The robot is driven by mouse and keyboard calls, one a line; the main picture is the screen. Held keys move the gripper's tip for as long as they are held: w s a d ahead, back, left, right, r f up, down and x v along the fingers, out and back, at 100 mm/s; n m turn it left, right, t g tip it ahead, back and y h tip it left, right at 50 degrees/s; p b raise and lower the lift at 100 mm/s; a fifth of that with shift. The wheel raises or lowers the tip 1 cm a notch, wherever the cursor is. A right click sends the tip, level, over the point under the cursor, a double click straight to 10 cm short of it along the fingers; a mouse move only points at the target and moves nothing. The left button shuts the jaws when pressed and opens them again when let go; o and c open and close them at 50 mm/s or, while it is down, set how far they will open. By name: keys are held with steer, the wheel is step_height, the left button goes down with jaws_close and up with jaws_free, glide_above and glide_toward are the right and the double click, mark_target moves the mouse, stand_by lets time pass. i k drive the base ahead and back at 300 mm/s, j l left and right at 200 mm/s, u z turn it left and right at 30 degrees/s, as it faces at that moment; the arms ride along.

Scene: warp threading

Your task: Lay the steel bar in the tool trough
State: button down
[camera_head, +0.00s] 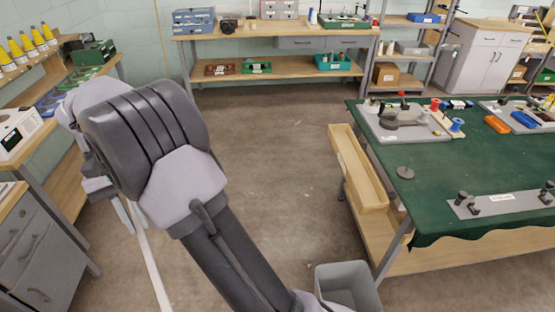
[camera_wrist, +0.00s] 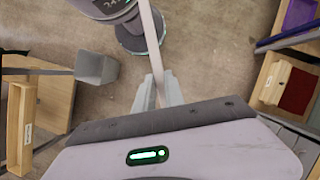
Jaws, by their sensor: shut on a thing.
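The steel bar (camera_head: 152,262) is a long thin pale strip hanging down and slightly right from my gripper (camera_head: 126,214), at the left of the head view. In the wrist view the bar (camera_wrist: 158,62) runs from the top edge down between the fingers of my gripper (camera_wrist: 158,95), which is shut on it. The wooden tool trough (camera_head: 350,160) is fixed along the left side of the green-covered table and looks empty. It also shows at the left of the wrist view (camera_wrist: 13,140). The bar is well left of the trough, over open floor.
A grey bin (camera_head: 349,284) stands on the floor near the table's front corner. The green table (camera_head: 425,185) carries a bracketed plate (camera_head: 502,204) and other fixtures. Shelves and drawers (camera_head: 45,255) stand close at left, near my arm. The middle floor is clear.

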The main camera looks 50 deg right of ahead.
mark_target(353, 165)
steer(key=i+l+z, duration=0.2)
steer(key=z, duration=0.2)
steer(key=i+z, duration=0.45)
steer(key=k+l, duration=0.05)
